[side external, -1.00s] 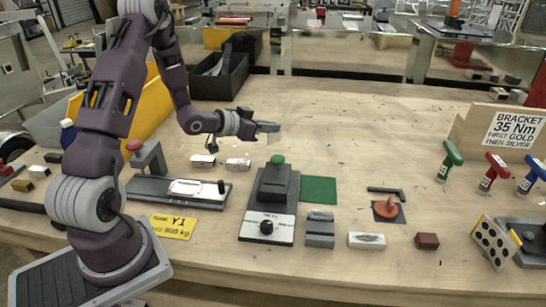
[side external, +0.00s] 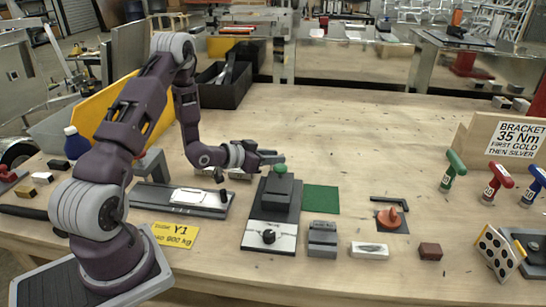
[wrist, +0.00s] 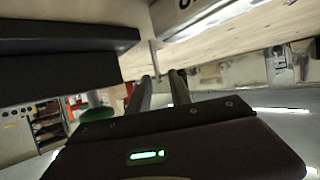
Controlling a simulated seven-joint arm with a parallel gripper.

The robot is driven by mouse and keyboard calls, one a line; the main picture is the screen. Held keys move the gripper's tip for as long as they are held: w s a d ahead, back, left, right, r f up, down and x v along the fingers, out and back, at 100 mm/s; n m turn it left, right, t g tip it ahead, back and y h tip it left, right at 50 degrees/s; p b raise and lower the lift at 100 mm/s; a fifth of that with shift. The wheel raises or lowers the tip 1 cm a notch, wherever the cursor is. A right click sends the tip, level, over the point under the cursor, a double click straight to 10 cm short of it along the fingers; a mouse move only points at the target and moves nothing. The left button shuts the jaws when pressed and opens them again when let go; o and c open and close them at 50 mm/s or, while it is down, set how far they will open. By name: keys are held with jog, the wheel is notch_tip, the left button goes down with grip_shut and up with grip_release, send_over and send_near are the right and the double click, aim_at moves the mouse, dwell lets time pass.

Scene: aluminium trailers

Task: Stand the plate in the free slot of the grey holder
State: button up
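My gripper (side external: 281,158) is above the dark fixture with the green knob, behind and left of the grey holder. In the wrist view my gripper's fingers (wrist: 161,82) point away from the camera, and the plate (wrist: 155,57) shows as a thin, pale upright strip at their tips. The fingers seem to hold it, though the contact is small and blurred. The plate cannot be made out in the side view now. The grey holder (side external: 322,240) is a small stepped block on the bench; its slots are too small to tell apart.
The dark fixture (side external: 268,240) with a green knob (side external: 281,169) stands left of the holder. A green mat (side external: 321,199) lies behind the holder. The bench's back middle is clear.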

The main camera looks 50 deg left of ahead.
jog(key=shift+s+r, duration=0.25)
jog(key=v, duration=1.1)
jog(key=s+d+r+g+y, duration=0.3)
jog(key=d+r+g, duration=0.3)
jog(key=r, duration=0.7)
jog(key=s+d+r+h, duration=0.1)
jog(key=s+d+r, duration=0.2)
jog(key=s+d, duration=0.6)
jog(key=shift+s+d+r, duration=0.25)
jog(key=shift+o, duration=0.4)
jog(key=s+d+g+h, duration=0.1)
jog(key=s+d+h, duration=0.1)
jog(key=s+d, duration=0.3)
jog(key=s, duration=0.3)
jog(key=shift+d+r+g, duration=0.15)
jog(key=shift+r+g, duration=0.15)
jog(key=shift+g, duration=0.1)
